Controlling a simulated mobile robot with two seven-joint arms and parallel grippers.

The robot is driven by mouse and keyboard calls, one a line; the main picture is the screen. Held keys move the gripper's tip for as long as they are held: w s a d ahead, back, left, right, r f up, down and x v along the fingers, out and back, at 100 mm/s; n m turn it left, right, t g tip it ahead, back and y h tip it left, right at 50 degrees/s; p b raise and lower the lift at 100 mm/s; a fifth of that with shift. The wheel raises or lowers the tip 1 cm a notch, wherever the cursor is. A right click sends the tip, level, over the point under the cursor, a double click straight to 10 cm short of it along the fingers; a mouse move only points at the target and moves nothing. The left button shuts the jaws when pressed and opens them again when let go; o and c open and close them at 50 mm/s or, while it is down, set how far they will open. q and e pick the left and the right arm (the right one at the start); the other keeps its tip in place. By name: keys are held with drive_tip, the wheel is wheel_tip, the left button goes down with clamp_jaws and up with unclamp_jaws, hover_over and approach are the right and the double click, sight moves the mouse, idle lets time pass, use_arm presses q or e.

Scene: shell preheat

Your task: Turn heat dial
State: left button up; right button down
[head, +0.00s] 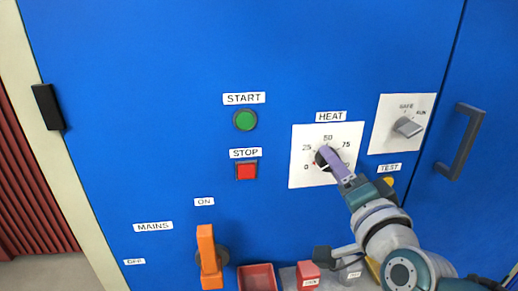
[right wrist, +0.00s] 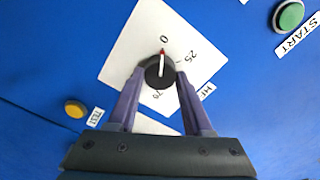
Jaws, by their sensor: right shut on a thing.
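The heat dial (head: 320,160) is a round black knob on a white plate (head: 298,175) marked HEAT, with a scale from 0 up past 75. In the right wrist view the dial (right wrist: 159,75) has a white pointer with a red tip aimed at the 0 mark. My right gripper (head: 326,156) reaches in from the lower right, its purple fingers covering part of the dial and scale. In the right wrist view the fingers of my right gripper (right wrist: 160,80) lie on both sides of the knob, shut on it. My left gripper is out of view.
A green START button (head: 245,120) and red STOP button (head: 246,171) are left of the dial. A grey SAFE/RUN switch (head: 407,127) and door handle (head: 459,142) are to the right. Below are an orange MAINS lever (head: 208,255) and a red bin (head: 257,278).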

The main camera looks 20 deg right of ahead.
drive_tip(key=shift+c, duration=1.6)
unclamp_jaws()
drive_tip(key=shift+s, duration=0.1)
drive_tip(key=p+v, duration=0.1)
drive_tip(key=v, duration=0.8)
drive_tip(key=shift+s+a, duration=0.2)
drive_tip(key=shift+s, duration=0.15)
